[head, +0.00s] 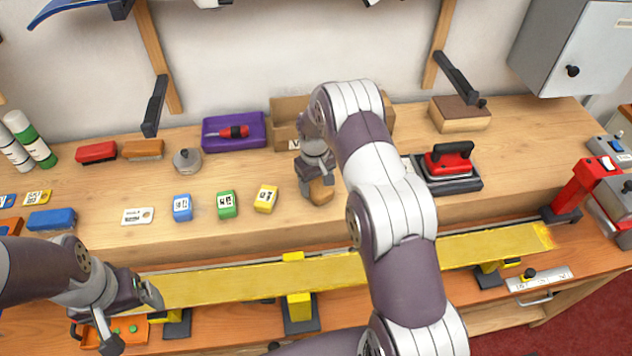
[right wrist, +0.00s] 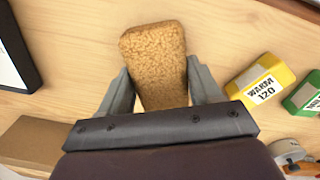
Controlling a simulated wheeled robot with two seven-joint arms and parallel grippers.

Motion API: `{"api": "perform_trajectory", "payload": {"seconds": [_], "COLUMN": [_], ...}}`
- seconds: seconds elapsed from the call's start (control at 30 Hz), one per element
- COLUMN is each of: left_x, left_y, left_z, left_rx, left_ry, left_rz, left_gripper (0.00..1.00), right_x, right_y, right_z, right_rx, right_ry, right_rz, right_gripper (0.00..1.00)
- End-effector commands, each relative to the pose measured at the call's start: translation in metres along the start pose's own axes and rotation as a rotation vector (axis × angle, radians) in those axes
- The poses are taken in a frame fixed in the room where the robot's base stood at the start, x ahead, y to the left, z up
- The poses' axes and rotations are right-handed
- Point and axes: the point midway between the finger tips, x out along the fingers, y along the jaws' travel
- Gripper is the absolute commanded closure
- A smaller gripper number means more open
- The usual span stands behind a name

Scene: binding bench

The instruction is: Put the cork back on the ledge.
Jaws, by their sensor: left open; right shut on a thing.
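The cork (right wrist: 155,60) is a tan, grainy block between the two fingers of my right gripper (right wrist: 160,92) in the right wrist view. My right gripper is shut on it. In the head view the cork (head: 320,192) shows below the right gripper (head: 312,178), over the wooden ledge (head: 350,215), right of the yellow block. I cannot tell whether the cork touches the ledge. My left gripper (head: 130,314) is open and empty at the lower left, near the left end of the long yellow bar.
On the ledge stand a yellow block (head: 266,199), a green block (head: 227,204), a blue block (head: 182,207) and a white tag (head: 138,216). Behind are a purple tray (head: 250,140) and a cardboard box (head: 288,108). A yellow bar (head: 345,270) runs in front.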

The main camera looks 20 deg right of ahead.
Motion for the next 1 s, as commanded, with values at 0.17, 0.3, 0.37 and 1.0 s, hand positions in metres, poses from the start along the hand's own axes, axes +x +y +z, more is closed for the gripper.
{"api": "perform_trajectory", "payload": {"seconds": [0.17,0.3,0.37,1.0], "left_x": [-0.01,-0.009,-0.008,-0.001], "left_y": [0.0,0.0,0.0,0.0], "left_z": [-0.001,-0.001,-0.001,0.0], "left_rx": [0.0,0.0,0.0,0.0], "left_ry": [0.0,0.0,0.0,0.0], "left_rz": [0.0,0.0,0.0,0.0], "left_gripper": [0.11,0.11,0.11,0.11], "right_x": [0.017,0.018,0.018,0.006], "right_y": [0.0,0.0,0.0,0.001], "right_z": [-0.001,-0.001,-0.001,-0.002], "right_rx": [0.0,0.0,0.0,0.0], "right_ry": [0.003,0.003,0.003,0.005], "right_rz": [0.001,0.001,0.001,0.002], "right_gripper": [0.65,0.65,0.65,0.11]}}
